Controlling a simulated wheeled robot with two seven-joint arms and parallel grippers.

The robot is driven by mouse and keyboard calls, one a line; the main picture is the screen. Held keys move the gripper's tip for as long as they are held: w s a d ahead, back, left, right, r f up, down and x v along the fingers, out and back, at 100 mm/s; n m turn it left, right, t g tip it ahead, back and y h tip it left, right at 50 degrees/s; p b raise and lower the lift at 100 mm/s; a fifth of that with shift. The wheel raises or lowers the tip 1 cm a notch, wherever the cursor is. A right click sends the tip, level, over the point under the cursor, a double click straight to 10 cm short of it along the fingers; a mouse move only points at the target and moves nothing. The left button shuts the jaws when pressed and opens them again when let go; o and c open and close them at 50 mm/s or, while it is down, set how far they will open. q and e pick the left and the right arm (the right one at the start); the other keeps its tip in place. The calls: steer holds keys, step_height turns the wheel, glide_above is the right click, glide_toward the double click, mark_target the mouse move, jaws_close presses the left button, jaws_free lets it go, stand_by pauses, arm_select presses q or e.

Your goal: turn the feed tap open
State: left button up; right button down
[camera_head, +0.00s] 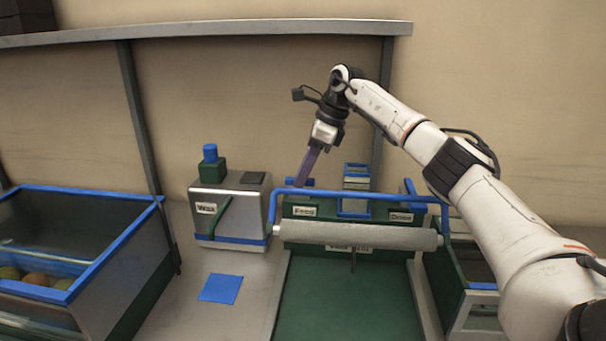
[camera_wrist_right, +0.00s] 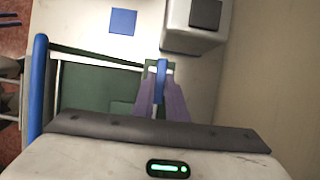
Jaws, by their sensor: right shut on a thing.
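The feed tap is a blue handle; in the right wrist view the handle (camera_wrist_right: 161,70) lies between the purple fingers of my right gripper (camera_wrist_right: 161,98). In the head view only a bit of blue shows beside the fingers, above a green panel with a label that seems to read "Feed" (camera_head: 304,211). My right gripper (camera_head: 304,178) reaches down from above behind the roller and is shut on the handle. The fingers hide part of the handle in the head view, so its exact angle is hard to tell. My left gripper is not in view.
A grey roller (camera_head: 358,235) under a blue bar stands in front of the panel. A grey box labelled "WAX" (camera_head: 230,213) stands to the left, with a blue square (camera_head: 221,289) before it. A blue-rimmed crate (camera_head: 110,275) with fruit is far left. A shelf (camera_head: 220,30) runs above.

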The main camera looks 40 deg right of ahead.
steer(key=c, duration=1.8)
jaws_free()
steer(key=shift+o, duration=0.2)
steer(key=shift+r, duration=0.1)
steer(key=v, duration=1)
